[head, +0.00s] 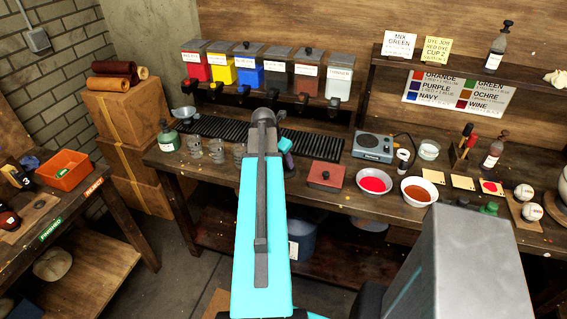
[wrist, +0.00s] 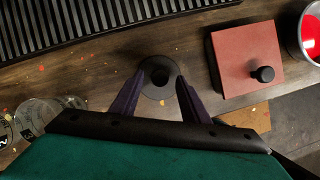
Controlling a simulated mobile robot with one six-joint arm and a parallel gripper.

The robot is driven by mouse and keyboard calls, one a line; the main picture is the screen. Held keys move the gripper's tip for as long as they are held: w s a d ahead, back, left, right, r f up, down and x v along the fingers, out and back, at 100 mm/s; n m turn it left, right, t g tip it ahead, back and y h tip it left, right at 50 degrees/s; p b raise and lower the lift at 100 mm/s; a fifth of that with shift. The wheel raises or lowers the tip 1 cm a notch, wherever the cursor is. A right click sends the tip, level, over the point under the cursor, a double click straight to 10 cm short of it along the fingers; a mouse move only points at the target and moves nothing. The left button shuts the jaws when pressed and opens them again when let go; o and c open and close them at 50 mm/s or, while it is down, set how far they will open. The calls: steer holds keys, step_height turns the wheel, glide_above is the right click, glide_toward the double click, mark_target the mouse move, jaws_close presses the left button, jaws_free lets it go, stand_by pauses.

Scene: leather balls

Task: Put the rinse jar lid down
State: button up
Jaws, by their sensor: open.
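A dark round lid with a black knob, which looks like the rinse jar lid (wrist: 158,94), lies flat on the wooden counter (wrist: 110,70) in the wrist view. My gripper (wrist: 158,80) is open, with one dark finger on each side of the knob. I cannot tell whether the fingers touch the lid.
A red-brown box (wrist: 235,50) with a black knob stands right of the lid. A black ribbed rack (wrist: 60,25) lies behind it. Clear glass jars (wrist: 38,112) stand to the left. Bowls of red (head: 374,181) and orange-brown (head: 419,191) are farther right.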

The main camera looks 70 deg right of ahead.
steer(key=b+v, duration=0.2)
steer(key=v, duration=0.8)
steer(key=shift+r, duration=0.3)
stand_by(0.6)
steer(key=shift+m+y, duration=0.5)
steer(key=shift+m, duration=0.2)
steer(key=w+a+f, duration=0.4)
steer(key=w+f, duration=0.1)
steer(key=w+a+f, duration=0.2)
steer(key=f, duration=0.1)
steer(key=shift+w, duration=0.35)
steer(key=w+a+f+m+y, duration=0.1)
steer(key=w+a+f+m, duration=0.35)
steer(key=a+f, duration=0.75)
steer(key=w+a+f+m+y, duration=0.1)
steer(key=w+a+f+y, duration=0.1)
steer(key=w+a+f, duration=0.75)
steer(key=s+a+f+m+g, duration=0.1)
steer(key=s+a+f+m, duration=0.1)
steer(key=s+a+f, duration=0.4)
steer(key=s+a+f+m+g, duration=0.1)
steer(key=s+a+f+m, duration=0.2)
steer(key=a, duration=1.4)
steer(key=s+a+f+m+g, duration=0.2)
steer(key=s+a+f, duration=0.7)
steer(key=s+a, duration=0.1)
steer(key=shift+a+f, duration=0.4)
steer(key=shift+a, duration=0.5)
